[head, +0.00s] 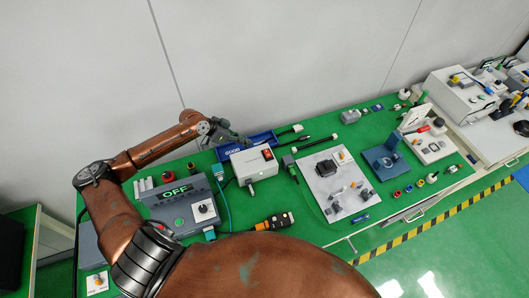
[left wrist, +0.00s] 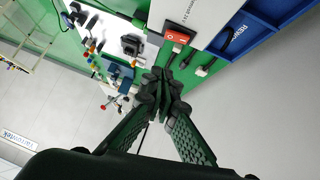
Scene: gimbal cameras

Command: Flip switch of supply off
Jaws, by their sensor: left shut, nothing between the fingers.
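A white box (head: 250,168) with a red rocker switch (head: 267,154) stands on the green bench near the back. The switch (left wrist: 180,34) also shows close up in the left wrist view, on the edge of the white box (left wrist: 203,14). My left gripper (head: 243,142) reaches in from the left, just behind and above the box. In the left wrist view its dark fingers (left wrist: 163,84) are shut and empty, below the switch in the picture. I cannot tell whether they touch the box. My right gripper is not in view.
Left of the white box is a grey unit (head: 172,208) reading OFF, with a knob. A blue tray (head: 262,137) lies behind the box. Cables and a white board (head: 330,190) with parts lie to the right. The wall is close behind the bench.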

